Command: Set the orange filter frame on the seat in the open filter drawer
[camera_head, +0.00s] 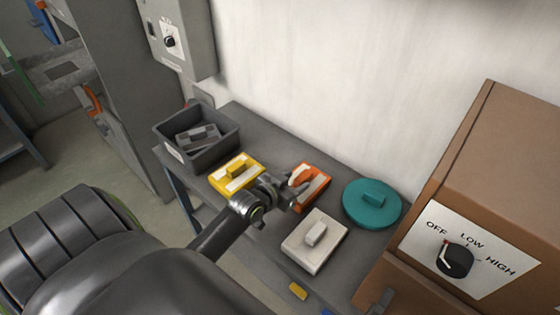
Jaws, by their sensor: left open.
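The orange filter frame (322,181), with a pale panel, lies on the grey bench against the wall, between a yellow frame and a teal disc. My left gripper (292,187) is open at the frame's left side and hides part of it. Its fingers are close to the orange handle; whether they touch it I cannot tell. An open filter drawer and its seat cannot be made out in this view. My right gripper is not in view.
A yellow frame (245,183), a white frame (303,250) and a teal disc (358,216) share the grey bench (275,142). A dark bin (172,158) stands at its far left end. A brown cabinet (505,170) with an OFF-LOW-HIGH dial (456,261) bounds the right.

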